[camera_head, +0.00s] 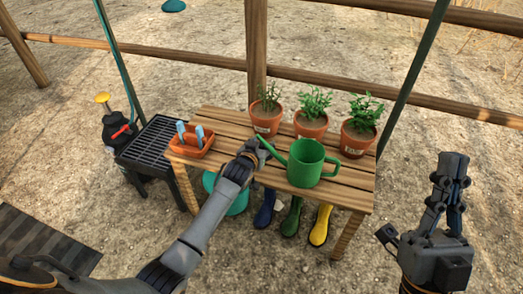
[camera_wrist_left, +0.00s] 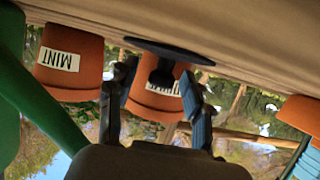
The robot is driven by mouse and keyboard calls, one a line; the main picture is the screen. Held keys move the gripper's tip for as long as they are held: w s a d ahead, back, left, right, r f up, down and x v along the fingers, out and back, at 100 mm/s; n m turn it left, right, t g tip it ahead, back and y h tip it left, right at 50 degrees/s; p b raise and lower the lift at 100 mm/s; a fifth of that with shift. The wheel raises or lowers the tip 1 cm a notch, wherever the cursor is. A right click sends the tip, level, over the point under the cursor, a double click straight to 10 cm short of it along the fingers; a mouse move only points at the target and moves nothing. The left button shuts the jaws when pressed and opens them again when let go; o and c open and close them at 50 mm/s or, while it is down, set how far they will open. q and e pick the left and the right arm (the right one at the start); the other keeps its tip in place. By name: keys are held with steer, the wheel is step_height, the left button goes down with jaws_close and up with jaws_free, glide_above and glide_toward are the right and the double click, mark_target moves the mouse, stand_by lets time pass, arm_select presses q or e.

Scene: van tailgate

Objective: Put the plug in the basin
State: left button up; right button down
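The plug (camera_wrist_left: 163,60) is a dark disc with a short stem. In the left wrist view, which is upside down, it rests on the wooden table top (camera_wrist_left: 250,45). My left gripper (camera_wrist_left: 158,92) is open, with one finger on each side of the stem and gaps between. In the head view my left gripper (camera_head: 256,152) is over the table beside the green watering can and hides the plug. A round teal tub (camera_head: 238,203), seemingly the basin, is under the table, partly behind my left arm. My right gripper (camera_head: 449,180) is apart at the right, its finger gap unclear.
The green watering can (camera_head: 305,165) stands close to my left gripper. Several potted plants (camera_head: 312,122) line the table's back edge. An orange tool caddy (camera_head: 190,146) is at the left end. Rubber boots (camera_head: 291,217) stand below. A black grated stand (camera_head: 158,140) is left of the table.

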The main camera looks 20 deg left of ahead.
arm_select(q)
jaws_close()
steer(key=shift+r, duration=0.1)
